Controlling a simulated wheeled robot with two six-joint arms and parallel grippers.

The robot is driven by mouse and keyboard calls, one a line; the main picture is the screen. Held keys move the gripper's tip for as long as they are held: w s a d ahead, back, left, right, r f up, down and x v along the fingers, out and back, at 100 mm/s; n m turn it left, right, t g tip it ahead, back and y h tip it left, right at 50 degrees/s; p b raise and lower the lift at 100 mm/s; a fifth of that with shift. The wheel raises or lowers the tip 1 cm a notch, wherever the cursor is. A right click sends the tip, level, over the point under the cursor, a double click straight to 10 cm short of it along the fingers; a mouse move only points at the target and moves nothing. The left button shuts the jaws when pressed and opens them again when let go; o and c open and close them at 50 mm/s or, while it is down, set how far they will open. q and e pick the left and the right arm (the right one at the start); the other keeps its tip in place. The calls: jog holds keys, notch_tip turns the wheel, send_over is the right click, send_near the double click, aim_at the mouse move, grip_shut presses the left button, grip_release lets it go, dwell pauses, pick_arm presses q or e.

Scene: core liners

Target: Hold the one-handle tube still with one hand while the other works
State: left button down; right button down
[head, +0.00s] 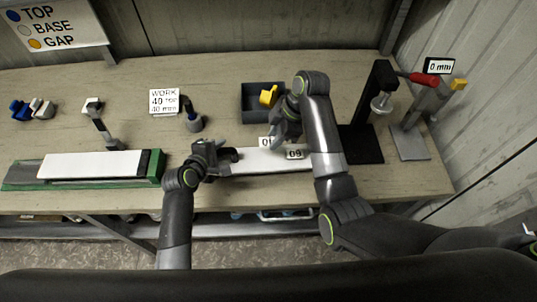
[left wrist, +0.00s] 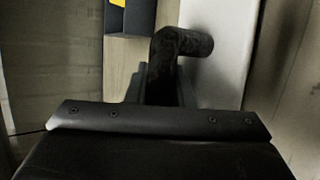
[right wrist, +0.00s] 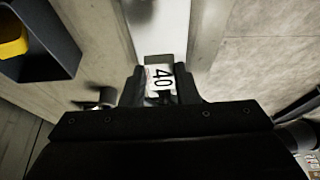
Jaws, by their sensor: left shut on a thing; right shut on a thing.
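The one-handle tube (head: 262,161) is a long white piece lying near the table's front edge. A dark bent handle (left wrist: 182,50) stands at its left end. My left gripper (head: 219,155) is shut on this handle, and the white tube (left wrist: 216,45) runs beside it in the left wrist view. My right gripper (head: 281,136) is shut on a small grey block with a "40" label (right wrist: 160,78), over the tube. Whether the block touches the tube I cannot tell. A second label (head: 295,154) shows by the tube's middle. My right arm hides part of the tube.
A dark bin (head: 255,97) with a yellow piece (head: 269,95) stands behind the tube. A black stand (head: 365,143) and a red-handled fixture (head: 409,141) are at right. Another white tube (head: 90,164) lies in a green cradle (head: 25,176) at left.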

pick_arm(q)
jog(key=shift+f, duration=0.1)
pick_arm(e)
jog(key=shift+r, duration=0.25)
pick_arm(q)
jog(key=c, duration=1.2)
grip_release()
jog(key=shift+o, duration=0.2)
jog(key=shift+s, duration=0.1)
jog(key=shift+f, duration=0.1)
jog(key=shift+s+a+r, duration=0.2)
jog(key=shift+s, duration=0.25)
jog(key=v, duration=1.1)
jog(key=shift+r, duration=0.35)
jog(key=shift+w, duration=0.15)
